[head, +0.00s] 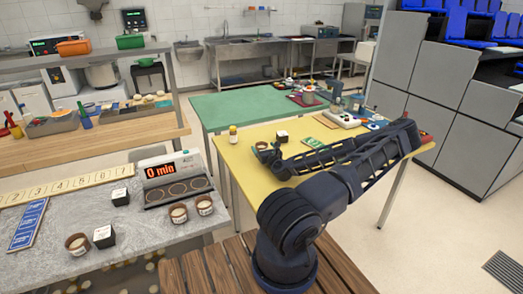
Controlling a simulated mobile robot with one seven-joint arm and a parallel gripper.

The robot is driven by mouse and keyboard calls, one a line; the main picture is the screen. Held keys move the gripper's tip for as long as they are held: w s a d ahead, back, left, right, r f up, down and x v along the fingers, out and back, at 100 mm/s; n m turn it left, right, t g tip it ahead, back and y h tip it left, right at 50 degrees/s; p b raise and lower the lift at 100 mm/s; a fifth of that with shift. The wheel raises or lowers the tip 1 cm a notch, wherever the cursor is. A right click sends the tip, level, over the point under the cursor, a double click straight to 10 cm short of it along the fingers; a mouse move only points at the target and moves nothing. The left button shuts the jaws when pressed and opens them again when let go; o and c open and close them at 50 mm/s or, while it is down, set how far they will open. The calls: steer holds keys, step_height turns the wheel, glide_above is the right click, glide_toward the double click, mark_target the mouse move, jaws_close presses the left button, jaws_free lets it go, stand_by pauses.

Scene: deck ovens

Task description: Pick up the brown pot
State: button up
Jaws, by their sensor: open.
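Several small brown pots are in view. Two brown pots with pale contents, one (178,213) and another (205,205), stand in front of the timer on the grey stone counter. A third brown pot (77,244) stands further left, beside a black-and-white cube. A small dark brownish item (262,147) is on the yellow table by my gripper; I cannot tell whether it is a pot. My gripper (272,161) is open, low over the yellow table's left part, pointing left. It is small here, and its exact gap to that item is unclear.
The timer reading "0 min" (173,170) stands on the grey counter (130,240). A green table (235,108) lies behind. Floor at right is clear.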

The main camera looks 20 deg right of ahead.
mark_target(260, 143)
steer(key=shift+w+d, duration=0.15)
steer(key=shift+w, duration=2.45)
steer(key=c, duration=1.2)
